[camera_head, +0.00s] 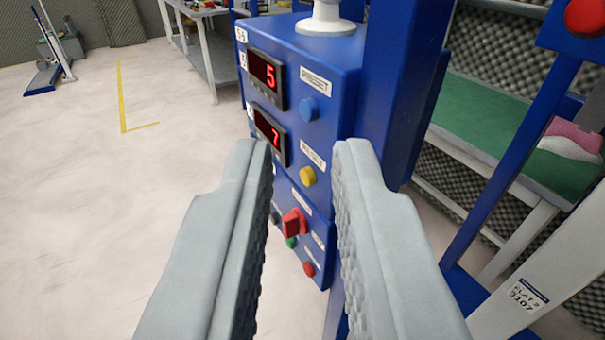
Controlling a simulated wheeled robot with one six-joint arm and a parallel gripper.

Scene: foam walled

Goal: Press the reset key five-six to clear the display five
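A blue control box (330,85) stands ahead of my gripper. Its upper display (266,78) shows a red 5, and its lower display (270,134) shows a red 7. A blue round key (309,110) sits right of the upper display, under a label. A yellow round key (308,177) sits lower, under another label. My gripper (302,150) is open and empty, its two grey fingers apart with the yellow key showing between them. I cannot tell how far the fingertips are from the box.
A red rotary switch (294,223), a green button (291,242) and a red button (309,269) sit low on the box. Blue posts and a green shelf (500,130) stand at right. A red button (586,16) is at top right. The floor at left is open.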

